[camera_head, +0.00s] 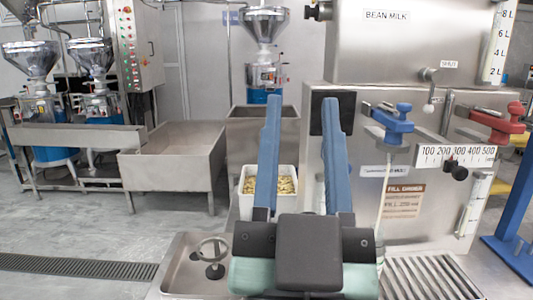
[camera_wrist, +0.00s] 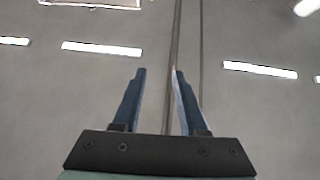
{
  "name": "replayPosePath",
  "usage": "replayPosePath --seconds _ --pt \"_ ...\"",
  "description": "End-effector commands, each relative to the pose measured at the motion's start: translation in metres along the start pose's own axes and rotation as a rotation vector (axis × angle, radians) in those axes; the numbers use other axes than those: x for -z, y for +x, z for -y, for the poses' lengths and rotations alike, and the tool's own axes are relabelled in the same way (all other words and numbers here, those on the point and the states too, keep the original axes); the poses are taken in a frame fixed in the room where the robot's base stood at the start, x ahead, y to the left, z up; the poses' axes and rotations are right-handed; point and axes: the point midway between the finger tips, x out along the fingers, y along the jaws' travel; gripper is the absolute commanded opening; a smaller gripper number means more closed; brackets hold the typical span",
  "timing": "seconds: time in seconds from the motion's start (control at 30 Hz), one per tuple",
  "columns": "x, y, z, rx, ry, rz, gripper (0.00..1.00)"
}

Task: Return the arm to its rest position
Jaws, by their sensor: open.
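My gripper (camera_head: 301,112) shows in the head view, with two blue fingers pointing up and spread apart. Nothing is between them. It stands in front of the steel bean milk machine (camera_head: 390,45) and above the near counter. In the wrist view my gripper (camera_wrist: 157,72) is also open and empty, with a grey surface and white light strips beyond it.
A white container of beans (camera_head: 252,199) stands behind the left finger. The machine carries a blue valve (camera_head: 393,120) and a red valve (camera_head: 497,118) at right. A round metal ring (camera_head: 213,249) is on the counter. Open floor (camera_head: 80,230) lies to the left.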

Motion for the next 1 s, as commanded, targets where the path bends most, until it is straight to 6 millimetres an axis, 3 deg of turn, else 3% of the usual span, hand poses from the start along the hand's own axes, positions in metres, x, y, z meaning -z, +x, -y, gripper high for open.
replayPosePath --seconds 0.03,0.33,0.8,1.0 --pt "0.018 0.009 0.007 0.015 0.007 -0.032 0.42" --pt "0.095 0.046 0.031 0.072 0.015 -0.127 0.42" --pt "0.181 0.117 0.035 0.071 0.015 -0.123 0.42" --pt "0.196 0.130 0.036 0.072 0.016 -0.122 0.42"
